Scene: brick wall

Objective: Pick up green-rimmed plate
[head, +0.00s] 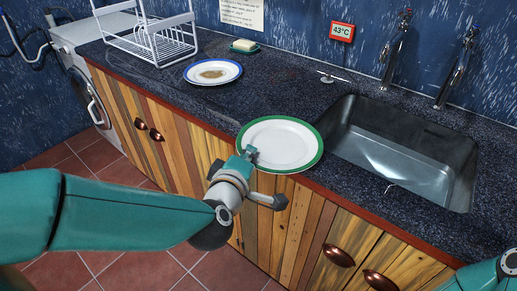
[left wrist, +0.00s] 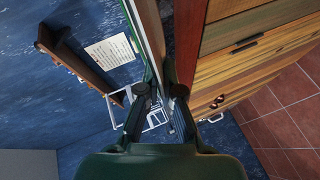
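The green-rimmed plate (head: 285,143) is white and lies on the dark counter left of the sink, its near rim reaching over the counter's front edge. In the left wrist view the plate (left wrist: 132,22) shows nearly edge-on. My left gripper (head: 252,165) is at the plate's near left rim, with one finger seen over the rim and another part in front of the cupboard. In the left wrist view the two fingertips (left wrist: 160,90) are apart, close to the rim; firm contact cannot be made out. My right gripper is out of view.
A blue-rimmed plate (head: 213,73) with a brown stain lies further left on the counter (head: 190,100). A white dish rack (head: 150,40), soap on a dish (head: 244,46), a sink (head: 400,150) and taps (head: 398,50) stand around. Cupboard doors (head: 180,140) drop below the red-brown counter edge.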

